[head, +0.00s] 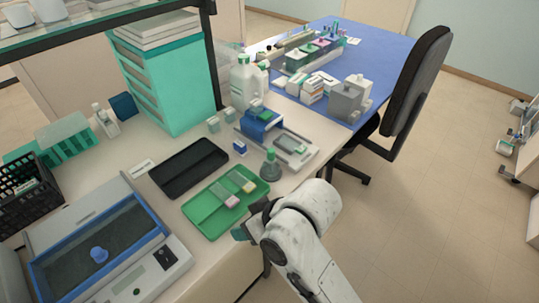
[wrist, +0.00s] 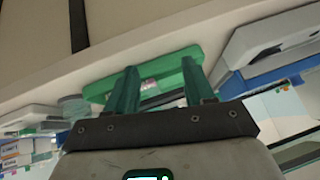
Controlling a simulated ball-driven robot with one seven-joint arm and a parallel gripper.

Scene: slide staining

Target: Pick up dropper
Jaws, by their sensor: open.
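A small grey-green bottle with a narrow upright top, which looks like the dropper (head: 271,166), stands on the bench just right of the green tray (head: 199,222). In the wrist view a blurred grey-green round shape (wrist: 72,104) left of the fingers may be the same bottle. My gripper (head: 242,233) is at the bench's front edge, by the near right side of the tray and nearer than the bottle. In the wrist view its two teal fingers (wrist: 158,82) are apart with nothing held between them. The green tray (wrist: 97,90) lies beyond them.
Pink-and-white labelled pieces (head: 225,197) lie in the green tray. A black tray (head: 189,168) lies behind it. A blue-framed device (head: 98,252) fills the left front. A grey scale-like device (head: 291,147) and blue holder (head: 261,124) stand behind the bottle. A chair (head: 415,80) stands right.

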